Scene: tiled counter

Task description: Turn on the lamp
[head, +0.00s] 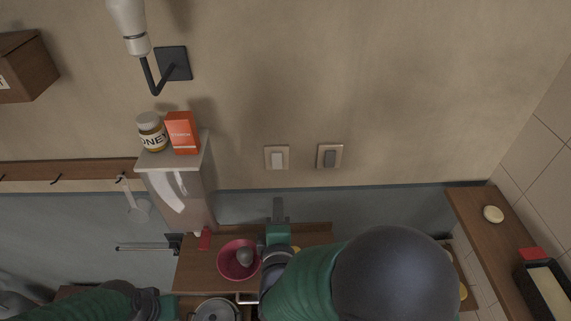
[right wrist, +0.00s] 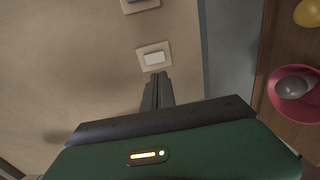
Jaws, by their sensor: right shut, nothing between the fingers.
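The lamp (head: 128,22) is a white bulb in a pale socket on a black wall bracket, at the upper left of the head view; it shows no clear glow. Two switches are on the wall: a left one with a white rocker (head: 277,159) and a right one with a grey rocker (head: 330,157). My right gripper (head: 278,202) is shut and empty, below the left switch in the head view. In the right wrist view its fingertips (right wrist: 157,78) point at the white-rocker switch (right wrist: 154,58); contact cannot be told.
A metal dispenser (head: 180,187) carrying a honey jar (head: 151,132) and an orange box (head: 182,133) stands left of the switches. A red bowl (head: 226,265) sits on the wooden shelf below. The wall around the switches is clear.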

